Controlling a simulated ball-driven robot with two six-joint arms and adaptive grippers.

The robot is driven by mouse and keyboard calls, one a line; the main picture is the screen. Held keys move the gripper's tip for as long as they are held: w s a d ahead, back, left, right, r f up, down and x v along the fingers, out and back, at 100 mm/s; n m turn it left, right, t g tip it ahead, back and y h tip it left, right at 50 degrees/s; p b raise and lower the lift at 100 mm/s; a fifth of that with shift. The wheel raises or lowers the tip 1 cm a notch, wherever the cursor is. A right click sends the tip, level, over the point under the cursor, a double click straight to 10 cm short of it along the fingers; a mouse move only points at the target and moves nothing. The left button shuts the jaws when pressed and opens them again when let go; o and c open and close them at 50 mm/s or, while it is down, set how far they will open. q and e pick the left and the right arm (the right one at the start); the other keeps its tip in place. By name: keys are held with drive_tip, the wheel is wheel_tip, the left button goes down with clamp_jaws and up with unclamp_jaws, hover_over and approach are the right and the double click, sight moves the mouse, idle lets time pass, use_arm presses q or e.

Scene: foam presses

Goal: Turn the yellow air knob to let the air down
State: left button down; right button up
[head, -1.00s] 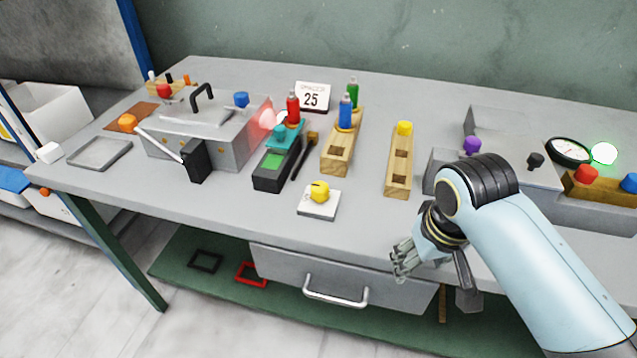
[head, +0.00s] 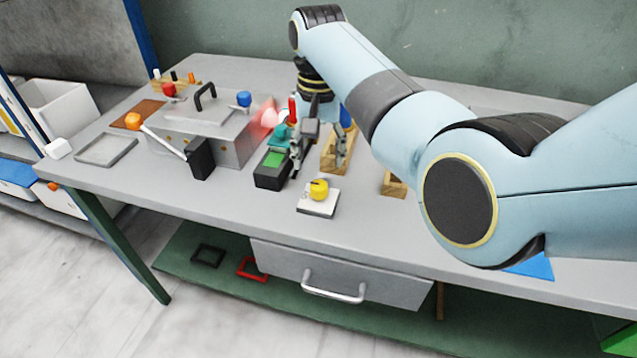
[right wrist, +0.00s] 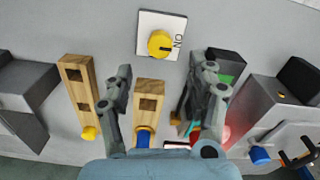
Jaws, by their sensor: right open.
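The yellow air knob (head: 318,189) sits on a white square plate (head: 327,208) near the table's front edge. In the right wrist view the knob (right wrist: 160,43) has a dark pointer mark aimed at the plate's "ON" lettering. My right gripper (head: 318,158) hangs pointing down behind the knob, over the wooden block and green-screened box. In the right wrist view the gripper (right wrist: 166,75) is open with nothing between its fingers; the knob lies beyond the fingertips, apart from them. My left gripper is not in view.
A metal press (head: 215,125) with a lever and red glow stands left. A dark box with a green screen (head: 270,170) and a wooden block (head: 336,160) stand close to my right gripper. My right arm hides much of the table's right side. The tabletop before the knob is clear.

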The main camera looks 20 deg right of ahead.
sight(319, 184)
wheel_tip(319, 184, down, 8)
drive_tip(key=shift+b, duration=0.5)
drive_tip(key=c, duration=1.1)
drive_tip(key=shift+c, duration=0.2)
